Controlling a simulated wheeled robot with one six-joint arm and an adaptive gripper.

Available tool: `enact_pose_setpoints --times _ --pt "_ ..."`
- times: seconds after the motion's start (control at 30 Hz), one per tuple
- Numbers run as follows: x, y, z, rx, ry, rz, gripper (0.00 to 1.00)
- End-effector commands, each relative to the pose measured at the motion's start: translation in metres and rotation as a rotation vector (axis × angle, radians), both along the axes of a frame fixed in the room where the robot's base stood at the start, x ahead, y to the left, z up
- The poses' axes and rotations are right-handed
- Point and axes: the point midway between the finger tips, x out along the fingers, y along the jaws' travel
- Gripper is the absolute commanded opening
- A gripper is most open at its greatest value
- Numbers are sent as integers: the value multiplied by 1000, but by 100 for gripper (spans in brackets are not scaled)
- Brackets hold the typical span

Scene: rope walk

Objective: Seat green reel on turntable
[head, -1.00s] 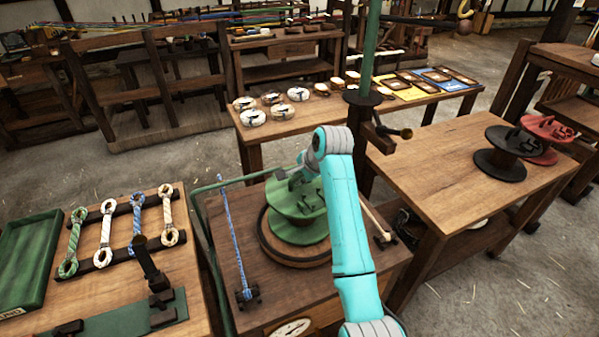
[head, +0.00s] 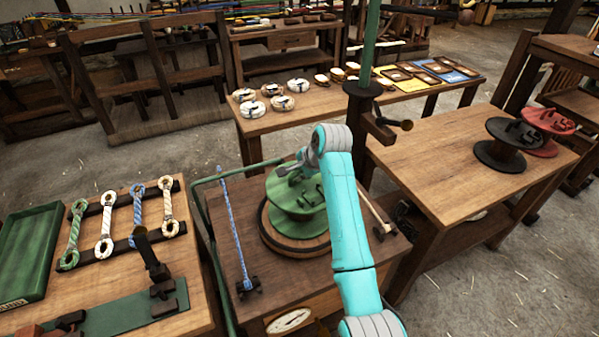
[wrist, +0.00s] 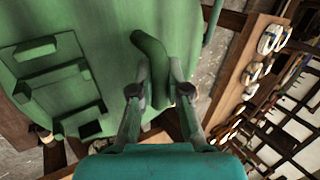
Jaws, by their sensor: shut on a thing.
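The green reel (head: 289,207) stands on the round wooden turntable (head: 318,246) on the middle bench, with its flange facing up. From the head view I cannot tell whether its base is fully down on the turntable. My gripper (head: 290,168) is at the reel's upper far-left side, partly hidden by my turquoise arm. In the wrist view the green reel (wrist: 110,25) fills much of the picture, and my gripper (wrist: 160,92) is shut on a raised curved green piece of the reel.
A blue rope (head: 233,225) on a stand is left of the turntable. A green post (head: 369,50) rises behind it. Black (head: 500,155) and red reels (head: 545,122) sit on the right bench. Rope loops (head: 105,225) and a green tray (head: 25,250) lie on the left bench.

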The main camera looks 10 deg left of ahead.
Motion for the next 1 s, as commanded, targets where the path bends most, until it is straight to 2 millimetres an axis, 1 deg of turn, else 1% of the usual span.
enact_pose_setpoints --times 0.37,0.4,0.5,0.77,0.87,1.0 --pt "0 0 -3 0 -2 0 0" --pt "1 0 -3 1 -3 0 22" --pt "0 0 -3 0 -2 0 44" --pt "0 0 -5 -1 2 1 44" --pt "0 0 -2 -1 1 0 44" --pt "0 0 8 0 0 0 44"
